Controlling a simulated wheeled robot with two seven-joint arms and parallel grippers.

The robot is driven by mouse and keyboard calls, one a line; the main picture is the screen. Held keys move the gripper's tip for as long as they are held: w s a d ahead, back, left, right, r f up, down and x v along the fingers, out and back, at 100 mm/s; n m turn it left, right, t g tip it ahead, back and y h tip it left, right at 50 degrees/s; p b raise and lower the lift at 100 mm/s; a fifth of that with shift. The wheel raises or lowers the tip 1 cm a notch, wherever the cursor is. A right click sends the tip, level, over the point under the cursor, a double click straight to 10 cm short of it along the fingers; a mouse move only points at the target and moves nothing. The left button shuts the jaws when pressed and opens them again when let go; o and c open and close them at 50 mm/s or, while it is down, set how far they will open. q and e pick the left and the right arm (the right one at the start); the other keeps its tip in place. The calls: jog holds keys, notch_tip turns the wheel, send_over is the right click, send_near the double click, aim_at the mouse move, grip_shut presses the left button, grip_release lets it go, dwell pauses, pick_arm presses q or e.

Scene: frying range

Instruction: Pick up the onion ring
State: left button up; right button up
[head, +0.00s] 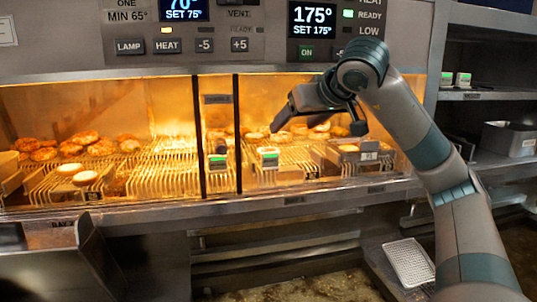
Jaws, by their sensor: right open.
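My right gripper (315,127) is open in front of the right bay of the lit warming cabinet, its fingers spread apart at the height of the food. Several golden fried pieces (254,136) lie on the wire rack (290,157) behind and around it. I cannot tell which of them is an onion ring at this size, and the gripper hides part of the bay. No food shows between the fingers. My left gripper is not in view.
The left bay holds browned pieces (101,147) and pale round ones (85,177). Dark posts (237,135) divide the cabinet. Small green-topped holders (268,157) stand at its front. A perforated tray (410,262) lies low right; shelves with a metal pan (509,138) stand right.

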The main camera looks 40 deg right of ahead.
jog(key=p, duration=0.2)
send_near(271, 148)
jog(key=shift+w+a+f, duration=0.2)
jog(key=shift+w+f, duration=0.1)
jog(key=shift+w, duration=0.15)
jog(key=shift+w+a+f, duration=0.2)
jog(key=shift+w+f, duration=0.05)
jog(key=shift+w, duration=0.2)
jog(key=shift+f+p+x, duration=0.3)
jog(key=shift+p+x, duration=0.95)
jog(key=shift+x, duration=0.95)
jog(key=shift+w+f, duration=0.1)
jog(key=shift+f, duration=0.2)
jog(key=c, duration=0.9)
